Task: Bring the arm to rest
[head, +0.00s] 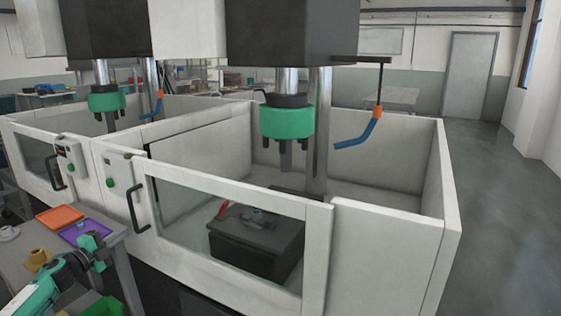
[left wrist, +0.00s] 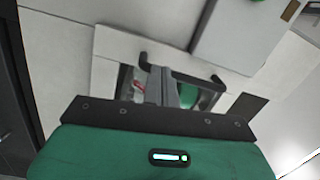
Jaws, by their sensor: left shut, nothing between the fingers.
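My left arm comes in from the lower left in the head view, over the grey side table (head: 125,262). Its left gripper (head: 97,252) is shut and empty, beside the purple tray and in front of the white machine enclosure (head: 390,255). In the left wrist view the shut fingers (left wrist: 165,84) point at a white door with a black handle (left wrist: 146,60) and a window. The fingers hide part of the window. My right gripper is in neither view.
The table holds an orange tray (head: 60,217), a purple tray (head: 84,232), a white cup (head: 8,233) and a tan part (head: 38,259). A green bin (head: 104,307) is at the lower edge. A black box (head: 255,245) sits inside the enclosure. Floor at right is clear.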

